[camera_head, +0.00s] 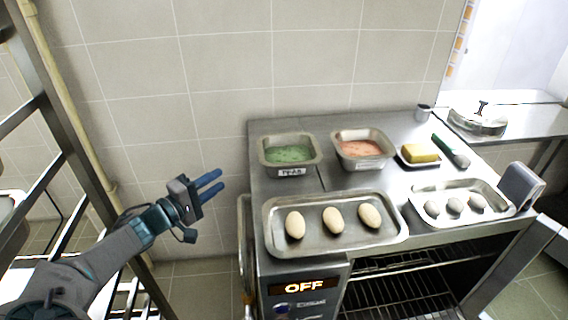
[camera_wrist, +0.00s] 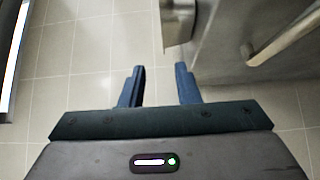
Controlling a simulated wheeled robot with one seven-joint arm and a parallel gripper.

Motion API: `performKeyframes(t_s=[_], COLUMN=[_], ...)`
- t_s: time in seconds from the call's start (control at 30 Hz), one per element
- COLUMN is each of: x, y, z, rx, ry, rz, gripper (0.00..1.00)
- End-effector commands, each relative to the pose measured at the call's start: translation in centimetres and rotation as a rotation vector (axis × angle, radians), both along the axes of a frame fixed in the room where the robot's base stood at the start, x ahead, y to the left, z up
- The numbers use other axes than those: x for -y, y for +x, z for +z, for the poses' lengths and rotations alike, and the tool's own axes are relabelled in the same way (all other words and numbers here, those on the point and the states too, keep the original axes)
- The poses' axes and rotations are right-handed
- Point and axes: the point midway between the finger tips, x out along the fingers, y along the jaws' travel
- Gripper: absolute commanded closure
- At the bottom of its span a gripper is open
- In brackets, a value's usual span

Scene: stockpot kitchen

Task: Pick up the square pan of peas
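The square pan of peas (camera_head: 289,154) is a metal pan with green contents and a label on its front. It stands at the back left of the steel oven top (camera_head: 262,186). My gripper (camera_head: 215,181) is in the air to the left of the oven, apart from the pan. Its two blue fingers point right, toward the oven. In the wrist view the fingers (camera_wrist: 159,85) are spread with only floor between them, so it is open and empty. The pan does not show in the wrist view.
A similar pan with pinkish contents (camera_head: 362,148) stands right of the peas. A tray with three pale oval pieces (camera_head: 336,247) lies in front. A tray of grey lumps (camera_head: 459,222), a yellow block (camera_head: 420,153) and a cucumber-like green item (camera_head: 450,151) are further right. A metal rack (camera_head: 52,110) stands left.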

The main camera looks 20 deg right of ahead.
Motion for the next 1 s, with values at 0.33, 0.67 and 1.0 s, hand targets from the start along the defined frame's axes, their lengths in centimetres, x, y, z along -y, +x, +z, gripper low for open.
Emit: performKeyframes(t_s=[0.33,0.67,1.0], x=[3.3,6.7,10.7], y=[2.1,4.2,6.5], z=[-0.6,-0.6,-0.5], rx=[0.0,0.0,-0.001], ry=[-0.001,0.0,-0.002], rz=[0.008,0.012,0.008], gripper=[0.71,0.71,0.71])
